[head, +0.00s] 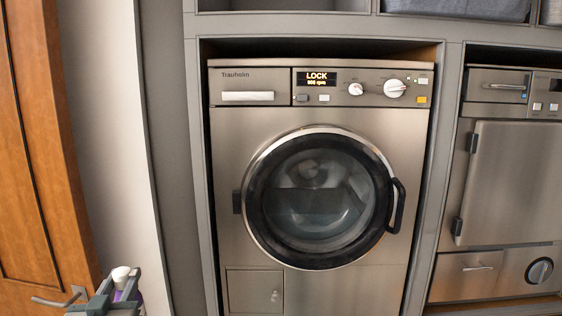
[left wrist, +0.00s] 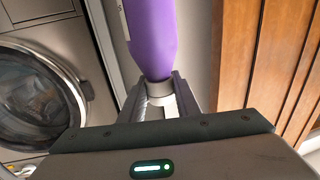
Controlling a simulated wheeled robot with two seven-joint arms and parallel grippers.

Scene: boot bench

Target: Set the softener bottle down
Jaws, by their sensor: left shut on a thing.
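The softener bottle (left wrist: 152,40) is purple with a white cap. In the left wrist view its cap end lies between the fingers of my left gripper (left wrist: 160,100), which is shut on it. In the head view my left gripper (head: 112,296) is at the bottom left, with the white cap (head: 121,273) above the fingers and a little purple beside them. Most of the bottle is hidden or out of frame there. No surface under the bottle shows. My right gripper is in neither view.
A washing machine (head: 232,140) with a closed round door stands ahead, its display reading LOCK. A second steel appliance (head: 515,180) is at the right. A wooden door (head: 45,150) with a handle is at the left, near my left gripper. Grey baskets (head: 455,8) sit on the shelf above.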

